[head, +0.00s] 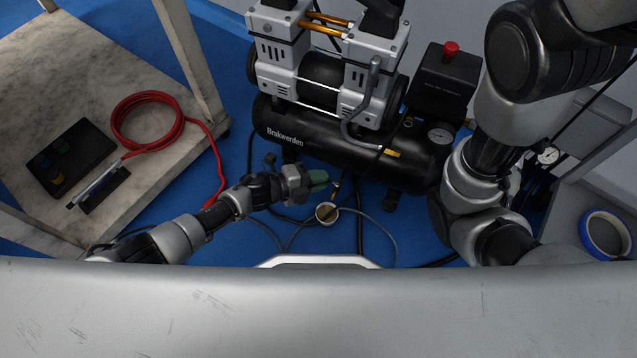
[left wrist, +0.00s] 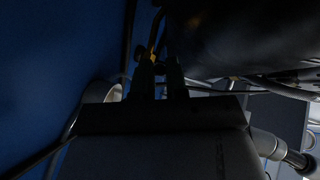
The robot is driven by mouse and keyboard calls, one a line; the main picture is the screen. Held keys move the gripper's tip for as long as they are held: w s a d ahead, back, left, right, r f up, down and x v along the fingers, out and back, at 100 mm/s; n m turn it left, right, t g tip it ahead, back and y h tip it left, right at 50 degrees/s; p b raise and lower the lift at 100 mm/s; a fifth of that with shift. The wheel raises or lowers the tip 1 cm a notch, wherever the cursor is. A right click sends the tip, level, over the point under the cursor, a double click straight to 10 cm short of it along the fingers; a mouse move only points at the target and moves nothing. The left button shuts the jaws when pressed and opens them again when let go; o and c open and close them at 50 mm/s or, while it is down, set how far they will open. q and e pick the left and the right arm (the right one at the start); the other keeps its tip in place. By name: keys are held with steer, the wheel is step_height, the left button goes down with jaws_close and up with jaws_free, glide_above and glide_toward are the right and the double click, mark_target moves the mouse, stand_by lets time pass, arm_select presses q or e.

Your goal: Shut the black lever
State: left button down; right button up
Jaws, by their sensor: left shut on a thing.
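The air compressor's black tank (head: 340,150) lies on the blue floor. A small brass valve fitting (head: 336,188) sits below it, above a round gauge (head: 326,213). My left gripper (head: 320,180), with green fingertips, reaches in from the left beside this fitting. In the left wrist view the gripper (left wrist: 158,75) has its fingers close together at the brass fitting (left wrist: 152,52), and they are shut on the black lever. The lever is dark and mostly hidden between the fingers. My right arm stands at the right; its gripper is not visible.
A marble-topped cart (head: 165,170) at the left holds a coiled red hose (head: 150,96) and a black tray (head: 72,155). Dark hoses run over the blue floor below the tank. Blue tape (head: 606,235) lies at the far right.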

arm_select(q)
steer(key=shift+w+m+g, duration=0.1)
steer(key=shift+m+g, duration=0.2)
steer(key=shift+g, duration=0.1)
steer(key=c, duration=1.1)
jaws_free()
steer(key=shift+c, duration=0.2)
steer(key=p+v, duration=0.5)
steer(key=v, duration=0.5)
steer(key=shift+a, duration=0.4)
